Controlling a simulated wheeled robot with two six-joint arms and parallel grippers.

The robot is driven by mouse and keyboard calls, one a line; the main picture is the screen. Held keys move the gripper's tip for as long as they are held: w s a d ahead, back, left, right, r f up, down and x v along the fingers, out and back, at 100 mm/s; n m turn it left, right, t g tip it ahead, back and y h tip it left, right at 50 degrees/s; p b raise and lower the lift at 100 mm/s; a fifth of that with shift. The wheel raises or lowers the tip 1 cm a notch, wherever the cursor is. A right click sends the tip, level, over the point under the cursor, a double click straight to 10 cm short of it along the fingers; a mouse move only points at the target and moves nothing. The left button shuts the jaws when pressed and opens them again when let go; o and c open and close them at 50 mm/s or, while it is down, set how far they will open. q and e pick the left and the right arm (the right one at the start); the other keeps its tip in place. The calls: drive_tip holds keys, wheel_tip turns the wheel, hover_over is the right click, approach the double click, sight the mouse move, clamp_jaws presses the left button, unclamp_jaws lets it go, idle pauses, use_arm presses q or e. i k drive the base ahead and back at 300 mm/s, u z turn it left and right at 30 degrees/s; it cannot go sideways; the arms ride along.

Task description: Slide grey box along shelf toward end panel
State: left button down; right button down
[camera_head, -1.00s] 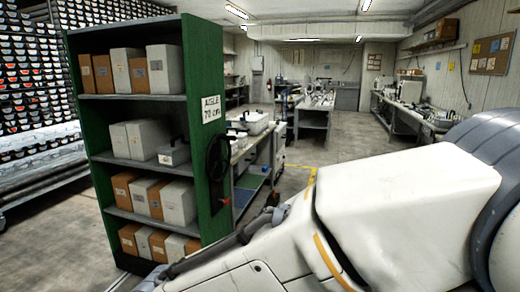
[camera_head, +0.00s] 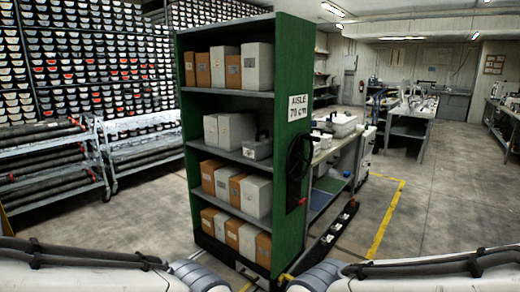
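The shelf unit stands ahead with a green end panel (camera_head: 293,110) on its right side. Several grey boxes are on its shelves. On the second shelf from the top, a pale grey box (camera_head: 232,131) stands at the left, and a darker, low grey case (camera_head: 258,149) with a handle lies to its right, near the end panel. Which one is the task's grey box I cannot tell. Parts of both my arms cross the bottom edge, below the shelves and apart from the boxes. Neither gripper shows.
Brown and grey boxes fill the other shelves. The end panel bears a handwheel (camera_head: 299,157) and an "AISLE 70 cm" sign (camera_head: 298,107). A rack of trays (camera_head: 85,70) and a cart of dark tubes (camera_head: 50,165) stand left. Floor right of the yellow line (camera_head: 385,220) is clear.

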sight(258, 148)
drive_tip(key=z, duration=0.2)
drive_tip(key=i, duration=1.05)
drive_tip(key=u, duration=0.4)
drive_tip(key=i, duration=1.05)
drive_tip(key=u, duration=0.45)
